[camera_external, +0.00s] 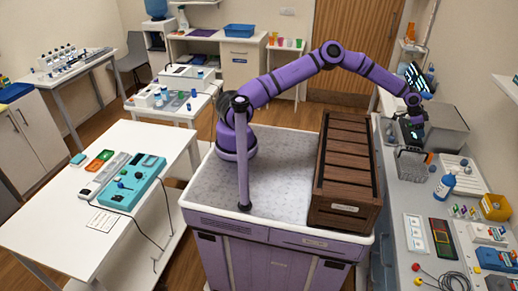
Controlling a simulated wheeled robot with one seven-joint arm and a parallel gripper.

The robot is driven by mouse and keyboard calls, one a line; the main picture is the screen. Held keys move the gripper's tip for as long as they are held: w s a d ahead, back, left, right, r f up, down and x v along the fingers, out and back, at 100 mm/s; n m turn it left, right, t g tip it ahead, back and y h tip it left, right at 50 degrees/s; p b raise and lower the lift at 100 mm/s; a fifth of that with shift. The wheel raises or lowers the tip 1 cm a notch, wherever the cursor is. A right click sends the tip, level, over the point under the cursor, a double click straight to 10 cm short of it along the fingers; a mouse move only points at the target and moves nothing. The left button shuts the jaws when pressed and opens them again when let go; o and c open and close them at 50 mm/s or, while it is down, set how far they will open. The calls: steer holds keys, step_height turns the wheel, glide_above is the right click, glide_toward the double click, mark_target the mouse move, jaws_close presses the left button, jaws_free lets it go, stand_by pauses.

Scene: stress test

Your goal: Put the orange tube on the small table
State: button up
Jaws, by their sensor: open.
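My gripper (416,118) is at the end of the raised purple arm, over the right-hand counter (392,215). It is open, small in the picture, and I see nothing clearly held in it. It is above and just behind a grey wire rack (410,163); whether they touch cannot be told. I cannot make out an orange tube for certain. A small orange upright thing (410,33) stands on the wall shelf at the upper right. A small white table (287,50) with several coloured cups stands at the back, against the wall.
A brown slatted crate (345,165) sits on my base beside the counter. A blue-white bottle (444,185), a yellow box (496,207) and trays crowd the counter. Another low white table (180,108) with bottles stands behind my base. A large white table (60,215) is at left.

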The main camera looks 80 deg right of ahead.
mark_target(429, 158)
steer(key=s+a+f, duration=0.2)
steer(key=a+f, duration=0.1)
steer(key=s+a+f, duration=0.1)
steer(key=s+f, duration=0.1)
steer(key=shift+a+f, duration=0.2)
steer(key=shift+s+x, duration=0.15)
steer(key=shift+x, duration=1.45)
steer(key=shift+s+x, duration=0.15)
steer(key=shift+x, duration=1.4)
steer(key=shift+d+r, duration=0.1)
steer(key=shift+r, duration=0.05)
steer(key=shift+c, duration=0.4)
steer(key=c, duration=1)
steer(key=shift+o, duration=0.2)
steer(key=shift+r, duration=0.15)
